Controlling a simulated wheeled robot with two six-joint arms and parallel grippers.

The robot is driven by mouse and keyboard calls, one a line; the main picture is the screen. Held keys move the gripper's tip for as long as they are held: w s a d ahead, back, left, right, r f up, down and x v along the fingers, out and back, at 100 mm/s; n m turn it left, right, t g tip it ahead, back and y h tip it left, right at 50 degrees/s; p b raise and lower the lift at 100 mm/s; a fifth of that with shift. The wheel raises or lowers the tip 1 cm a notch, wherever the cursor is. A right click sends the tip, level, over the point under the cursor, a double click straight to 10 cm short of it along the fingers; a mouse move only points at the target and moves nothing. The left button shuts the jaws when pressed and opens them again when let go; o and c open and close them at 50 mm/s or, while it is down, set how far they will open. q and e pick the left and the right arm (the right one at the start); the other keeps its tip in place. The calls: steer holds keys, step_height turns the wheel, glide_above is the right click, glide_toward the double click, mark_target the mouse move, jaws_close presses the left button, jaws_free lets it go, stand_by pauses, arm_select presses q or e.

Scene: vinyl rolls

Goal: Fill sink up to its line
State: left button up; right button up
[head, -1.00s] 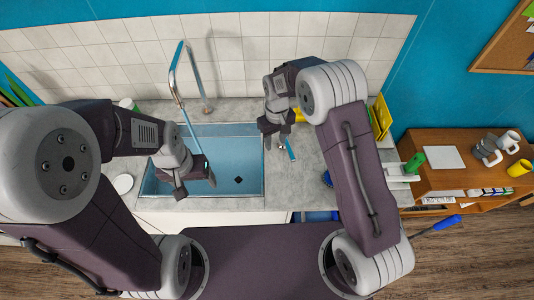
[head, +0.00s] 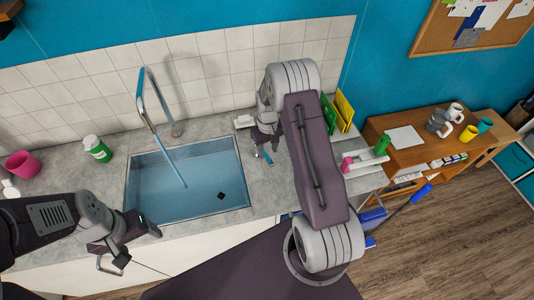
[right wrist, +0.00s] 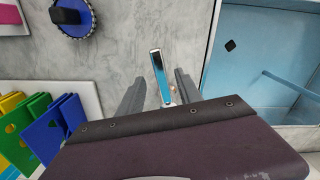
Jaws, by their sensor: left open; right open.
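The sink (head: 160,155) is set in the grey counter, its inside tinted blue. A dark square (head: 221,195) shows on its bottom. The tall curved faucet (head: 141,92) runs a blue stream (head: 170,165) into it; the stream also shows in the right wrist view (right wrist: 290,82). I cannot make out the fill line or water height. A blue-topped tap lever (head: 267,157) stands right of the sink. My right gripper (head: 262,142) is open around the lever (right wrist: 159,75), with a finger on either side. My left gripper (head: 136,240) is open and empty by the sink's front-left edge.
A green-white bottle (head: 97,149) and a pink cup (head: 22,164) stand left of the sink. Yellow and green boards (head: 343,112) stand at the right back. A blue round brush (right wrist: 72,15) lies near the lever. A wooden shelf (head: 440,150) holds mugs.

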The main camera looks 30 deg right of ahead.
mark_target(268, 158)
steer(key=f, duration=0.2)
steer(key=shift+s+f+p, duration=0.2)
steer(key=shift+f+p, duration=0.1)
steer(key=shift+f, duration=0.1)
steer(key=shift+s+f, duration=0.15)
steer(key=shift+f, duration=0.4)
steer(key=c, duration=0.9)
jaws_close()
steer(key=shift+w+r, duration=0.1)
steer(key=shift+w, duration=0.15)
